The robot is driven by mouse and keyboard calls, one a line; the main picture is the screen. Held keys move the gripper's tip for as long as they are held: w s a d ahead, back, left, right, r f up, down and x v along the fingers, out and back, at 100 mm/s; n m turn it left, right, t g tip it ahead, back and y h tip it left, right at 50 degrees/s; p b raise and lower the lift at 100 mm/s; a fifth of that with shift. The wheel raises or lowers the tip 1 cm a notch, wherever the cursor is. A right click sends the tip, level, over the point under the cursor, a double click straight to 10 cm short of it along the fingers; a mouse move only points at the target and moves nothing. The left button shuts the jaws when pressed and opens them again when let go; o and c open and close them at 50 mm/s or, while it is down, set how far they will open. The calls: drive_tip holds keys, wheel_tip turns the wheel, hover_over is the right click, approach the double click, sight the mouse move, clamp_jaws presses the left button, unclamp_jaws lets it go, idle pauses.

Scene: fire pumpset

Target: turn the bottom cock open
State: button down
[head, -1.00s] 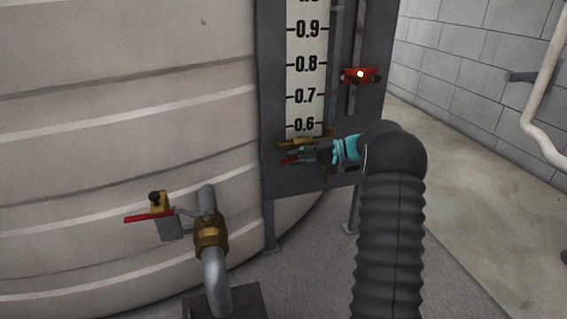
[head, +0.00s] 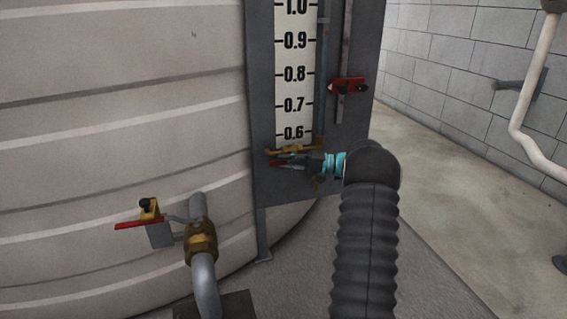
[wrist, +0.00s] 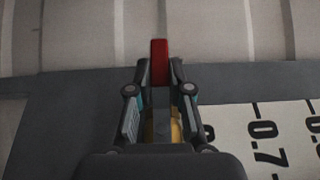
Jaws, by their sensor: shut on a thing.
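The bottom cock (head: 296,150) is a small brass valve at the foot of the level gauge. Its red lever (head: 279,162) points left in the head view. My gripper (head: 296,163) reaches in from the right and is shut on this lever. In the wrist view the red lever end (wrist: 159,62) sticks out between the fingertips of my gripper (wrist: 159,75). A bit of brass (wrist: 176,131) shows between the fingers. The rest of the cock's body is hidden behind my gripper.
The scale board (head: 295,75) stands above the cock on a grey panel (head: 259,100). A red indicator (head: 348,85) sits on a rail at right. A red-handled valve (head: 150,212) and brass-jointed pipe (head: 201,240) are at lower left. Open floor (head: 440,190) lies right.

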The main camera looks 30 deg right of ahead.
drive_tip(key=c, duration=1.1)
unclamp_jaws()
drive_tip(key=shift+o, duration=0.2)
drive_tip(key=shift+d, duration=0.1)
drive_tip(key=v, duration=1.2)
